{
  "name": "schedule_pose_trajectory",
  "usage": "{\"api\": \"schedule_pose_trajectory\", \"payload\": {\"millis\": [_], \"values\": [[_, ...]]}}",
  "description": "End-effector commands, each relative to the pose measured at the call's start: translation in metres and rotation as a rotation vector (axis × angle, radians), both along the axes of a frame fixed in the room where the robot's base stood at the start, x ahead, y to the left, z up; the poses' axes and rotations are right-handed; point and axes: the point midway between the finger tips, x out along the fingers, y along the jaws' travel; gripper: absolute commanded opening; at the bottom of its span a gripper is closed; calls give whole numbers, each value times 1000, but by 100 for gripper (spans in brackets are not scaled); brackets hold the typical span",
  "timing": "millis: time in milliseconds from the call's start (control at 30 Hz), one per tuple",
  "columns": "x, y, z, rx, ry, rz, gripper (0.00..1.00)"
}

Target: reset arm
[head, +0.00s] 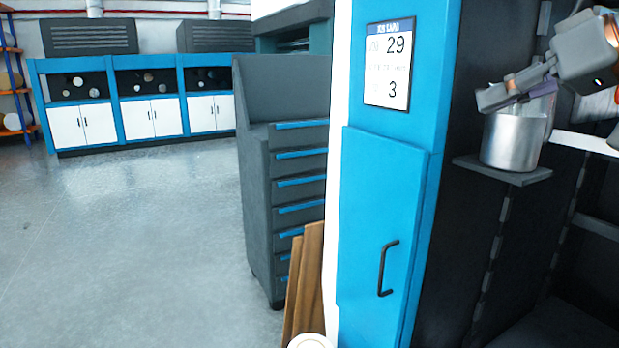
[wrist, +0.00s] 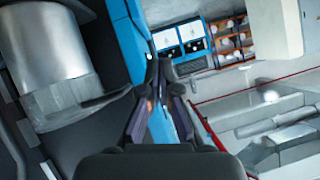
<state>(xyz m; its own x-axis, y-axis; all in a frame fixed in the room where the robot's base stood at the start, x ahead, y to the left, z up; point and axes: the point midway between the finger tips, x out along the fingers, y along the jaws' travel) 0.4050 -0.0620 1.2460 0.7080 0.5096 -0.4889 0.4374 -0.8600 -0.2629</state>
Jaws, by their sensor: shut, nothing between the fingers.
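My gripper (head: 508,92) is at the right of the head view, in front of the dark side of the blue cabinet. It hangs at the rim height of a silver metal cup (head: 512,142) and hides part of its rim; I cannot tell whether they touch. The cup stands upright on a small dark shelf (head: 530,177). In the wrist view my gripper (wrist: 160,68) has its fingertips together with nothing between them. The cup (wrist: 48,50) is to the left of the fingers there, apart from them.
A blue cabinet door (head: 375,230) with a black handle stands beside the shelf, under a calendar (head: 388,65). A grey drawer unit (head: 300,180) and brown boards (head: 305,280) are left of it. Blue-and-white cabinets (head: 150,118) line the back. The floor (head: 150,250) at left is clear.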

Motion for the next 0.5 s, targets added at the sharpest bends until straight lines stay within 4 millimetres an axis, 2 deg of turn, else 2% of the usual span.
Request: {"api": "schedule_pose_trajectory", "payload": {"millis": [33,200,367,500], "values": [[4,13,-17,-15,47,8,0],[10,51,-78,-64,201,18,0],[5,79,-139,-119,345,14,0],[-6,94,-195,-173,470,-2,0]]}}
